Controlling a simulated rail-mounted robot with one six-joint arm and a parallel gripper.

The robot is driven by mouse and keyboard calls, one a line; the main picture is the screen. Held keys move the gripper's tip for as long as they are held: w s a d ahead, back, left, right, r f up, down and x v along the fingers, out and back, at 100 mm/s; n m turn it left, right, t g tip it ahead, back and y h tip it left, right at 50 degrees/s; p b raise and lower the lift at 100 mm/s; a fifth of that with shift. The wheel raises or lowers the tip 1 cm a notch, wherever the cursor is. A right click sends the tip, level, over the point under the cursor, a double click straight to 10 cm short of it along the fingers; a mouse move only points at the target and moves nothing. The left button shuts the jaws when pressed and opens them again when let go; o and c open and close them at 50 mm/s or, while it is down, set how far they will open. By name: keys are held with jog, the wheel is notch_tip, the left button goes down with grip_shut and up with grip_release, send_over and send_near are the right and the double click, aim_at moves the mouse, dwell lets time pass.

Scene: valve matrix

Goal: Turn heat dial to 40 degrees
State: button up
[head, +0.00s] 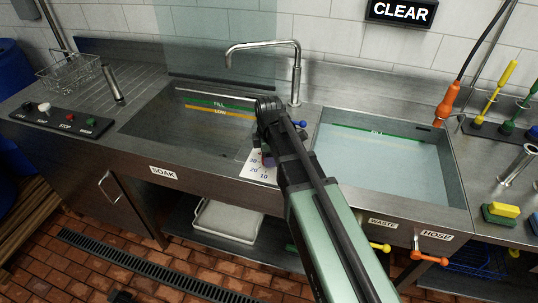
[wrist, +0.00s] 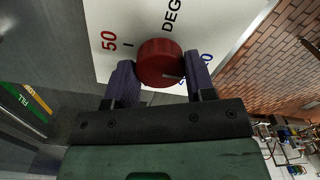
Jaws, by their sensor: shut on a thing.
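The heat dial is a round red knob (wrist: 160,60) on a white plate (wrist: 130,15) marked "DEG", with a red "50" at left and a partly hidden blue number at right. My gripper (wrist: 161,80) is shut on the knob, one bluish finger on each side. A short pale mark shows low on the knob near the right finger; I cannot tell which number it points to. The knob is mostly hidden there.
The soak basin (head: 160,128) is left of my arm and the rinse basin (head: 390,160) is right. A tall faucet (head: 296,75) stands behind. Yellow (head: 380,247) and orange (head: 430,258) valve handles stick out below the right basin. A "CLEAR" sign (head: 401,11) hangs on the wall.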

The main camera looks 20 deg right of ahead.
jog(key=shift+m, duration=0.3)
jog(key=m, duration=1.2)
jog(key=shift+m, duration=0.3)
jog(key=m, duration=0.3)
jog(key=shift+m, duration=0.3)
jog(key=m, duration=0.3)
jog(key=shift+m, duration=0.3)
jog(key=m, duration=0.6)
jog(key=shift+m, duration=0.3)
